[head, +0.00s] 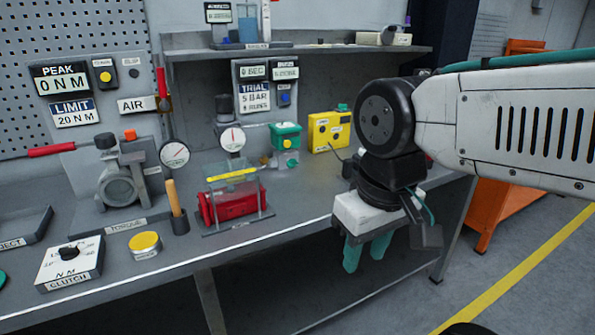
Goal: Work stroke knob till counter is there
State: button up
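No label reading "stroke" can be made out, so I cannot tell for sure which knob is the stroke knob. A small teal unit (286,135) with a teal knob (292,163) low on its front stands at the back of the bench. A yellow box (328,131) with small dark details and a teal part on top stands to its right; its labels are too small to read.
The grey bench (300,205) is bare at front right. A red cylinder in a clear guard (234,205), a wooden-handled tool (174,198), a yellow button (145,243) and a clutch box (70,262) stand left. A shelf (300,52) overhangs the back. An orange cabinet (510,210) stands right.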

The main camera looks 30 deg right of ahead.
aim_at(291, 162)
jog(key=z, duration=0.15)
jog(key=i, duration=0.9)
jog(key=z, duration=0.3)
jog(key=k, duration=1.05)
jog(key=z, duration=0.85)
jog(key=i, duration=1.45)
jog(key=u, duration=0.75)
